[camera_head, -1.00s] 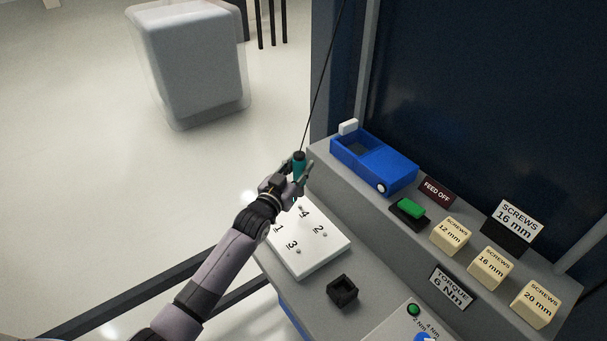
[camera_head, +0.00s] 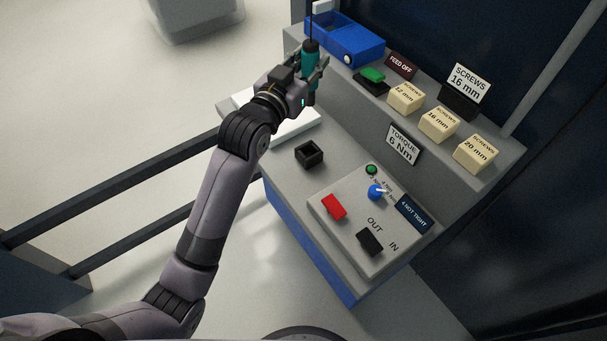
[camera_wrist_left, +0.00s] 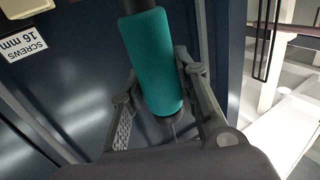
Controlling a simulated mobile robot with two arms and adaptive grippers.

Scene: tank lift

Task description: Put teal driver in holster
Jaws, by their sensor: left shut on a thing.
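My left gripper (camera_head: 312,80) is shut on the teal driver (camera_head: 310,62), which stands upright on its cable above the white numbered plate (camera_head: 289,126). In the left wrist view the teal driver (camera_wrist_left: 152,62) sits between the two fingers of the left gripper (camera_wrist_left: 158,95), with its dark tip pointing down. A small black square socket (camera_head: 309,154), open on top and apparently the holster, is on the grey bench, nearer to me than the plate. The arm and gripper hide much of the plate. My right gripper is not in view.
A blue feeder box (camera_head: 346,39), a green button (camera_head: 373,75) and several cream screw blocks (camera_head: 406,97) are on the raised back ledge. A control panel (camera_head: 372,220) with red and black switches and a blue knob is at the front. Bench around the socket is clear.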

